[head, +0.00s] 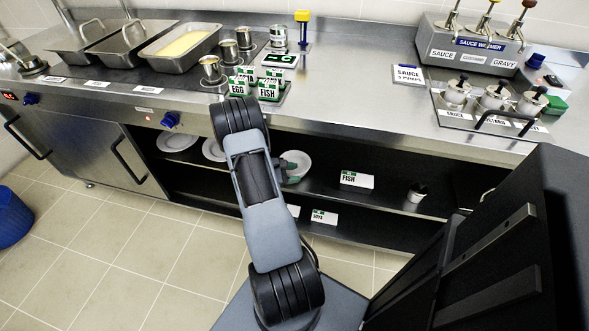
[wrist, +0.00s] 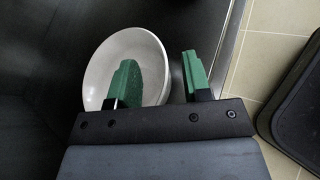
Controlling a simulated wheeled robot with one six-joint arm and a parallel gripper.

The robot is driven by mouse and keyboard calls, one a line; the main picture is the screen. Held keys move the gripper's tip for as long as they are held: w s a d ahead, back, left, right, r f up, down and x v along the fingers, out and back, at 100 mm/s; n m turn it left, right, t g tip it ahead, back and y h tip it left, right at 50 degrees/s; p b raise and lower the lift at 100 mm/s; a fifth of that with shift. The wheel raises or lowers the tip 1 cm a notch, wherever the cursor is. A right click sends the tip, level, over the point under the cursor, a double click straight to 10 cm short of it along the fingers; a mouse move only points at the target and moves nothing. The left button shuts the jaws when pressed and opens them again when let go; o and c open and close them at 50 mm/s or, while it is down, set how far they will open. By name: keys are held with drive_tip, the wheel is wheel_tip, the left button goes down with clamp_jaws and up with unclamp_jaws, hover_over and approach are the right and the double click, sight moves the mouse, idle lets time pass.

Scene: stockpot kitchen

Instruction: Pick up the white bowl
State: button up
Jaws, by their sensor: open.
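A white bowl (wrist: 108,62) lies below my gripper (wrist: 158,60) in the wrist view. The two green fingers are apart, with the rim's right side between them. The left finger is over the inside of the bowl and hides part of it; the right finger is outside the rim. Nothing is held. In the head view the white bowl (head: 301,161) sits on the shelf under the counter, partly hidden by my arm and gripper. I cannot tell whether the fingers touch it.
Two more white dishes, a left one (head: 176,141) and a middle one (head: 212,150), stand on the same shelf. A FISH box (head: 357,181) is to the right. The counter (head: 350,98) overhangs the shelf. In the wrist view the shelf edge and tiled floor (wrist: 268,58) are at right.

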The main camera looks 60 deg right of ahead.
drive_tip(key=shift+s+d+f, duration=0.15)
drive_tip(key=shift+d, duration=0.05)
clamp_jaws()
idle(0.3)
